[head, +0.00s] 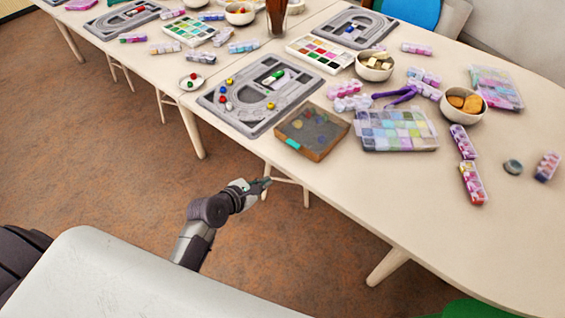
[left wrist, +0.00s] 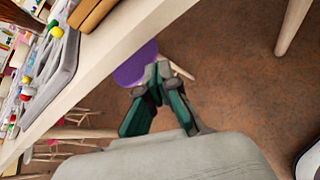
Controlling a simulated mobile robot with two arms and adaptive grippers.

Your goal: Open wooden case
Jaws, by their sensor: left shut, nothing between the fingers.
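The wooden case (head: 312,131) lies on the white table near its front edge in the head view. It has a brown wooden frame, a dark see-through top with coloured spots beneath, and a teal patch on its front side. The lid looks closed. A corner of its wood shows at the top of the left wrist view (left wrist: 92,14). My left gripper (head: 266,183) is in front of the table edge, lower than the case and apart from it. In the left wrist view its fingers (left wrist: 158,72) are together and empty. My right gripper is not in view.
A grey bead board (head: 240,118) with beads lies left of the case. A clear box of pastel beads (head: 398,143) stands close on its right. Bowls and bead boxes sit behind. A purple stool seat (left wrist: 134,66) shows below the table. The table's front right is mostly bare.

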